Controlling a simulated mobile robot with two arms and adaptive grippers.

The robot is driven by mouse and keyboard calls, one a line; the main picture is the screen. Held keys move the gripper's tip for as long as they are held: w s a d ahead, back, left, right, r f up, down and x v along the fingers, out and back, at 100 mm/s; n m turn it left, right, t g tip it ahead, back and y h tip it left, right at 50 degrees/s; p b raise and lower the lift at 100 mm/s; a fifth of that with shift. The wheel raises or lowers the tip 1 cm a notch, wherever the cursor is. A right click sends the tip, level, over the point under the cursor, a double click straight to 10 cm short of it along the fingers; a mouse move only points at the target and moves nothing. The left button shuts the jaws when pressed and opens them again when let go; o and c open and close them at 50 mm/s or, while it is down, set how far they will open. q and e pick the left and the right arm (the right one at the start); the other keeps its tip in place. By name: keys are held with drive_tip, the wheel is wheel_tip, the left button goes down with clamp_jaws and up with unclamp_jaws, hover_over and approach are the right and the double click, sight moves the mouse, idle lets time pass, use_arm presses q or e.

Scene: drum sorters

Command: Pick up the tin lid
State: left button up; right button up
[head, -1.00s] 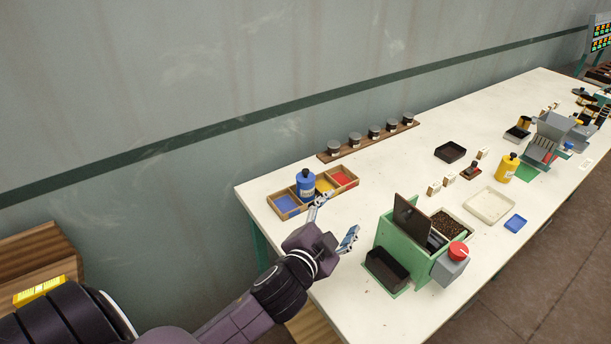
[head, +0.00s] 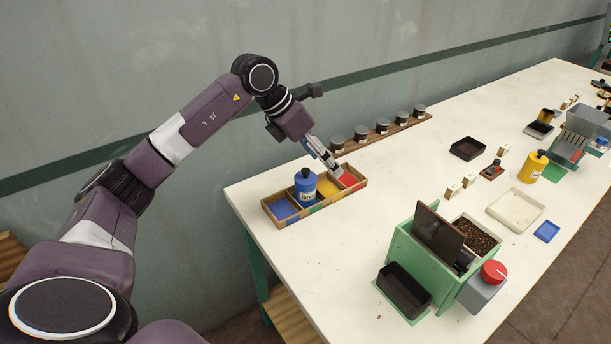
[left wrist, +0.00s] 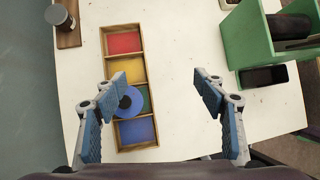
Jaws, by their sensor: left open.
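In the left wrist view the blue tin (left wrist: 131,100) covers part of the green compartment, partly behind a finger. I cannot make out a separate loose tin lid; the tin's top is the nearest match. My left gripper (head: 336,168) is open and empty, above the red and yellow end of the tray in the head view. In the left wrist view the open left gripper (left wrist: 159,80) has its fingers wide apart. My right gripper is not in view.
Several dark-topped jars stand on a wooden strip (head: 349,146) behind the tray. A green machine (head: 405,243) with a red knob stands to the right. The table front-left is clear.

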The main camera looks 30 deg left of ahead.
sight(306, 169)
use_arm(q)
drive_tip(key=a, duration=0.2)
drive_tip(key=a+y, duration=0.1)
drive_tip(key=a, duration=0.1)
drive_tip(key=s+a+y, duration=0.1)
drive_tip(key=a, duration=0.2)
drive_tip(key=shift+r+n+g, duration=0.2)
drive_tip(key=shift+n+g, duration=0.1)
wheel_tip(306, 169, down, 2)
drive_tip(key=shift+w+f+b, duration=0.1)
drive_tip(key=shift+w+b, duration=0.05)
drive_tip(key=shift+b, duration=0.85)
drive_tip(key=shift+w+d+f+b, duration=0.15)
drive_tip(key=shift+w+f+b, duration=0.1)
drive_tip(key=shift+f+b, duration=0.3)
drive_tip(key=b+x, duration=0.2)
drive_tip(key=x, duration=0.1)
drive_tip(key=shift+s+d+f, duration=0.1)
drive_tip(key=shift+d+f, duration=0.15)
drive_tip(key=shift+f, duration=0.3)
drive_tip(key=shift+r, duration=0.1)
drive_tip(key=shift+c, duration=0.5)
drive_tip(key=c, duration=1)
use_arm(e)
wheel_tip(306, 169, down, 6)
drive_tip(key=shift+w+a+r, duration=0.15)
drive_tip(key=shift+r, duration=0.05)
